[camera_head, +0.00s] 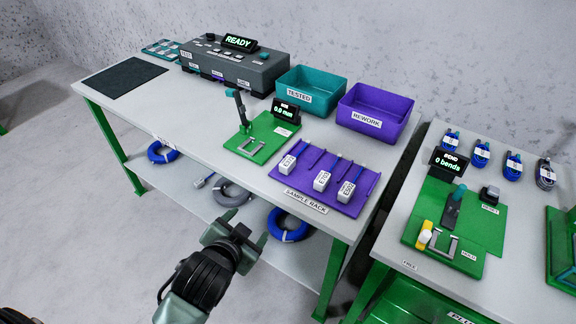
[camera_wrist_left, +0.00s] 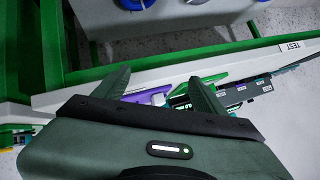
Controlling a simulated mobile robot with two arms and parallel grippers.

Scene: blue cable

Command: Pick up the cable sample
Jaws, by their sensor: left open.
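The purple sample rack (camera_head: 313,196) lies near the front right of the grey table. Three cable samples lie on it side by side, each with a white labelled block and a blue cable: the left one (camera_head: 287,164), the middle one (camera_head: 321,181) and the right one (camera_head: 346,191). My left gripper (camera_head: 240,233) is open and empty, in front of the table edge and left of the rack, apart from it. In the left wrist view the open fingers (camera_wrist_left: 160,90) show, with a purple part, likely the rack (camera_wrist_left: 150,97), beyond them. My right gripper is not in view.
A green fixture (camera_head: 262,141) reading 0.0 mm stands left of the rack. Behind are a teal tested bin (camera_head: 305,97), a purple rework bin (camera_head: 375,122) and a tester (camera_head: 235,66) reading READY. Cable coils (camera_head: 290,225) lie on the lower shelf. A second table (camera_head: 415,160) is at right.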

